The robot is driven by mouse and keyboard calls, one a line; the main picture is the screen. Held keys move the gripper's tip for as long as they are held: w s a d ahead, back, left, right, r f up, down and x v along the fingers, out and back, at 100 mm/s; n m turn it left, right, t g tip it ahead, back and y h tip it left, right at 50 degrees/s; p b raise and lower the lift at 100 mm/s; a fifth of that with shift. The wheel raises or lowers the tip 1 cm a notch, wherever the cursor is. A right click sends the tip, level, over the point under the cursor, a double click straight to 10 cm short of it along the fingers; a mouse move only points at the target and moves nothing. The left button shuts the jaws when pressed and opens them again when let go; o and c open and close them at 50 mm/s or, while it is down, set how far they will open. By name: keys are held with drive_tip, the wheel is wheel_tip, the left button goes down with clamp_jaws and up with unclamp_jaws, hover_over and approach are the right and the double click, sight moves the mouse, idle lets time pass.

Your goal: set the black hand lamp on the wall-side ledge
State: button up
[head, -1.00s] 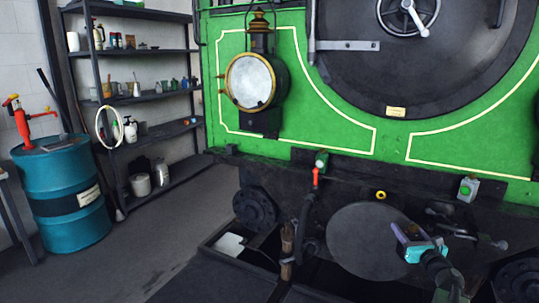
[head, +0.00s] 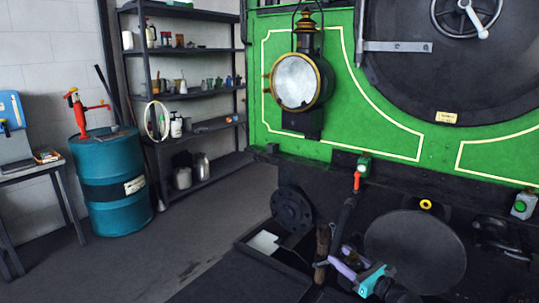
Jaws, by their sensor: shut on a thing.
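A large brass-rimmed lamp (head: 298,82) hangs on the green front.

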drive_tip(key=s+a+r+n+g+y, duration=0.1)
drive_tip(key=s+a+n+g+y, duration=0.2)
drive_tip(key=s+a, duration=0.4)
drive_tip(key=shift+a+r+n+g+y, duration=0.3)
drive_tip(key=shift+a+n+g+y, duration=0.1)
drive_tip(key=shift+a+g+y, duration=0.3)
drive_tip(key=shift+d, duration=0.25)
